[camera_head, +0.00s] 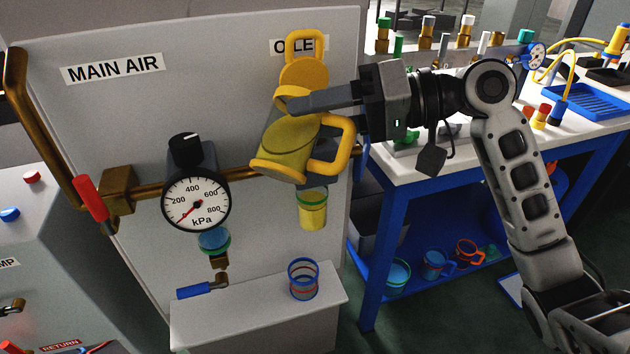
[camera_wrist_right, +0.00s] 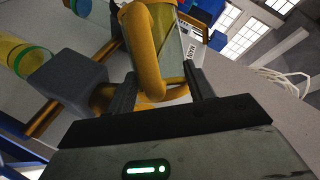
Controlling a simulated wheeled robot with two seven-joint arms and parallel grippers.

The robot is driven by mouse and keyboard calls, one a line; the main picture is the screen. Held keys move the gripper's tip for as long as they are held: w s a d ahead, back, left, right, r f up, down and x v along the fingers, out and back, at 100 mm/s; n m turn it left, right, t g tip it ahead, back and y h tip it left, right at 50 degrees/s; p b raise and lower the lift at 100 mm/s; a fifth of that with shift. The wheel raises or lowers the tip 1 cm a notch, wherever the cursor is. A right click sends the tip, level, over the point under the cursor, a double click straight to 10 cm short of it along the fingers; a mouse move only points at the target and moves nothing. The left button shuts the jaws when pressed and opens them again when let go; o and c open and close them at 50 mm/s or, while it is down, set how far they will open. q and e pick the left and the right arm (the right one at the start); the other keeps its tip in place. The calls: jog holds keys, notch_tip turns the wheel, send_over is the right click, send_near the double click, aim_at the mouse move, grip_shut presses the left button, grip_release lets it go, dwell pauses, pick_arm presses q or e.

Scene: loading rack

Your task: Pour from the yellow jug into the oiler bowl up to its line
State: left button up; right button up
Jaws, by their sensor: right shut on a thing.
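The yellow jug (camera_head: 282,150), see-through with a solid yellow handle, hangs in front of the panel, tilted. My right gripper (camera_head: 292,103) is shut on it near its narrow yellow upper part. The jug's yellow handle also shows between the fingers in the right wrist view (camera_wrist_right: 147,60). The oiler bowl (camera_head: 312,210) is clear with a green upper band and yellow inside, just below and right of the jug. The oiler's upper body is hidden behind the jug. I see no stream of liquid, and the bowl's line is too small to tell. My left gripper is out of view.
A pressure gauge (camera_head: 196,204) and a blue-tinted bowl (camera_head: 214,240) are left of the jug. A clear cup with blue and red rings (camera_head: 303,280) stands on the grey ledge (camera_head: 250,312). A blue-framed bench (camera_head: 430,178) with several fittings is behind my right arm.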

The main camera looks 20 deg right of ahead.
jog(key=shift+f, duration=0.1)
dwell(0.5)
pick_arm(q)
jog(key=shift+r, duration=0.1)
pick_arm(e)
jog(key=shift+w+m+y, duration=0.1)
jog(key=shift+m+y, duration=0.2)
jog(key=shift+m, duration=0.3)
dwell(1.2)
